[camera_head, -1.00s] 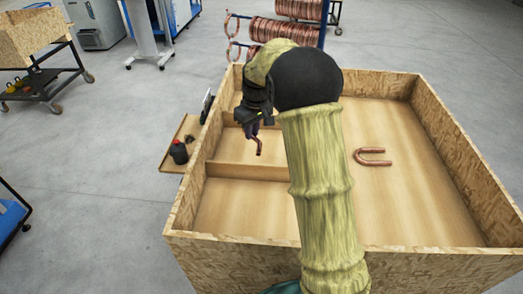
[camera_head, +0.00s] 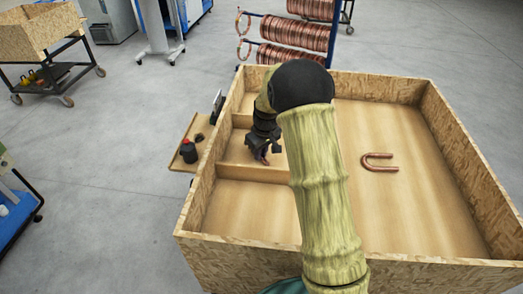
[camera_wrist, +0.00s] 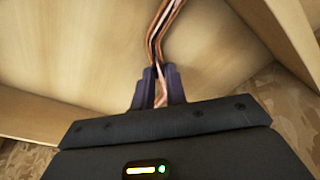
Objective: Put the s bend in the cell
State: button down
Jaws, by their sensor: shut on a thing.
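The s bend (camera_wrist: 158,40) is a copper tube. In the wrist view it stands out between the two purple fingers of my gripper (camera_wrist: 153,90), which are shut on it. In the head view my gripper (camera_head: 262,152) is low over the middle of the small cells (camera_head: 236,152) along the left side of the wooden crate. The s bend is mostly hidden there by the gripper. In the wrist view the tube is over a bare wooden floor with dividers on both sides. I cannot tell whether it touches the floor.
A copper U-bend (camera_head: 379,162) lies in the crate's large right compartment. Low dividers (camera_head: 255,173) bound the left cells; the front-left cell (camera_head: 250,207) is empty. A side shelf with a dark bottle (camera_head: 188,152) is outside the left wall. Copper coils (camera_head: 292,34) stand behind.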

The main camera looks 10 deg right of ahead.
aim_at(265, 160)
jog(key=shift+s+a+r, duration=0.15)
jog(key=shift+s, duration=0.1)
jog(key=c, duration=1.4)
grip_release()
jog(key=shift+w+d+f, duration=0.15)
jog(key=shift+d+f, duration=0.05)
jog(key=shift+f, duration=0.05)
jog(key=shift+c, duration=0.2)
jog(key=shift+r, duration=0.1)
jog(key=shift+s, duration=0.2)
jog(key=shift+r, duration=0.1)
jog(key=shift+w+r, duration=0.1)
jog(key=shift+r, duration=0.4)
notch_tip(265, 160, up, 11)
jog(key=s+b, duration=0.1)
jog(key=b, duration=0.2)
jog(key=shift+s+d, duration=0.3)
jog(key=shift+d, duration=0.05)
